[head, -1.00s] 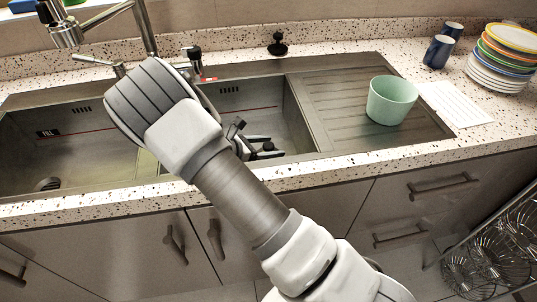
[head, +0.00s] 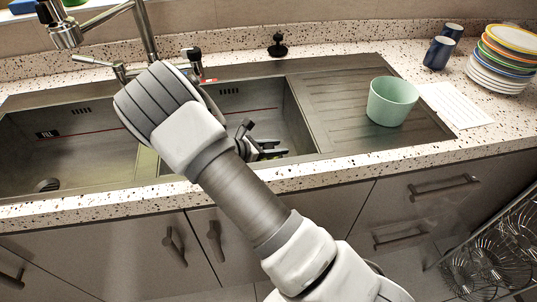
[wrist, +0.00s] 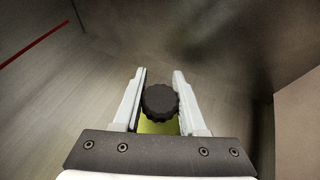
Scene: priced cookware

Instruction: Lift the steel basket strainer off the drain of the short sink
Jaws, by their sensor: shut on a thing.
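My gripper (head: 268,149) is down inside the short sink (head: 302,122), the right-hand basin, mostly behind my own arm in the head view. In the wrist view my gripper (wrist: 160,86) has its two pale fingers on either side of a black ridged knob (wrist: 160,101), closed on it. The knob appears to be the strainer's handle. The steel basket below it is hidden, and so is the drain. A yellow-green patch shows just under the knob. I cannot tell whether the strainer is seated or raised.
The longer left basin (head: 80,140) has a dark round drain piece (head: 47,185). A faucet (head: 146,35) stands behind. A black stopper (head: 278,44) sits on the back counter. A green cup (head: 392,101) stands on the drainboard (head: 335,100). Blue mugs (head: 439,52) and stacked plates (head: 500,75) are at right.

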